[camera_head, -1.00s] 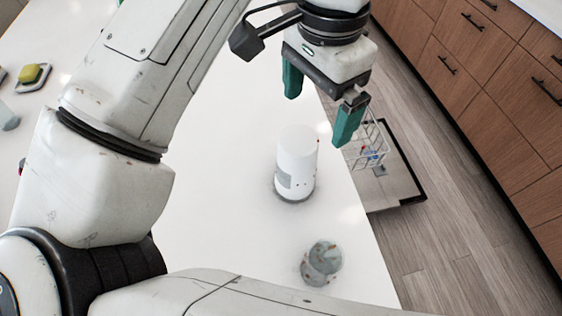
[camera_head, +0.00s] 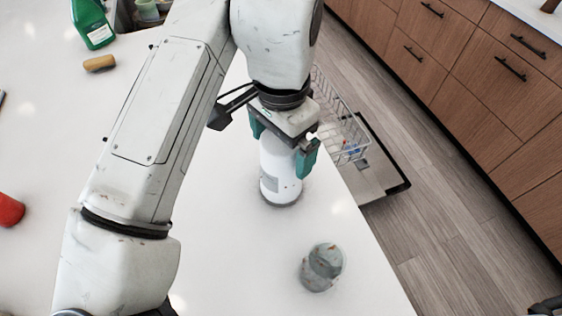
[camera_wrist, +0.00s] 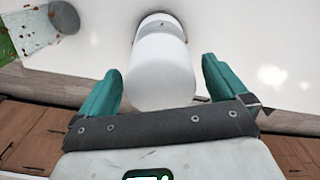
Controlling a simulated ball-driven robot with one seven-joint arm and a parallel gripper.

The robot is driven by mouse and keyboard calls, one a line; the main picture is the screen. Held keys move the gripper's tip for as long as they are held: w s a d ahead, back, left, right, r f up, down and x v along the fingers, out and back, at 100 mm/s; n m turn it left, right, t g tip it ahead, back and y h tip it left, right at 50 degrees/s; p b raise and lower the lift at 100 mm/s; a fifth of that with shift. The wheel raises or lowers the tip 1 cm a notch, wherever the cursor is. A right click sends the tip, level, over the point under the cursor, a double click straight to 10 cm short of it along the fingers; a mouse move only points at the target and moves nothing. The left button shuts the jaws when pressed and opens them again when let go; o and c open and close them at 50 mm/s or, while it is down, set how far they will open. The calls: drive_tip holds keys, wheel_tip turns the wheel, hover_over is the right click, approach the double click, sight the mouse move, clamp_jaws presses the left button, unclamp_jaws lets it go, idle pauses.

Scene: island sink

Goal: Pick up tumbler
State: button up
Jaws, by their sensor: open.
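The white cylindrical tumbler (camera_head: 280,182) stands upright on the white counter near its right edge, with a grey band at its base. My gripper (camera_head: 282,143) is above its top, with the green fingers open on either side. In the wrist view the tumbler (camera_wrist: 161,72) lies between the two open fingers of my gripper (camera_wrist: 162,85), with a gap visible on both sides. The gripper hides part of the tumbler's top in the head view.
A translucent speckled cup (camera_head: 322,267) stands nearer on the counter. A wire rack (camera_head: 343,128) is beyond the counter's right edge. A green bottle (camera_head: 92,22), a tan brush-like item (camera_head: 99,63) and a red object (camera_head: 9,210) are on the left. Wooden drawers (camera_head: 455,70) line the far right.

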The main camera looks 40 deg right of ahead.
drive_tip(key=shift+f, duration=1.25)
drive_tip(key=shift+c, duration=0.5)
drive_tip(key=c, duration=1.1)
drive_tip(key=shift+r, duration=0.15)
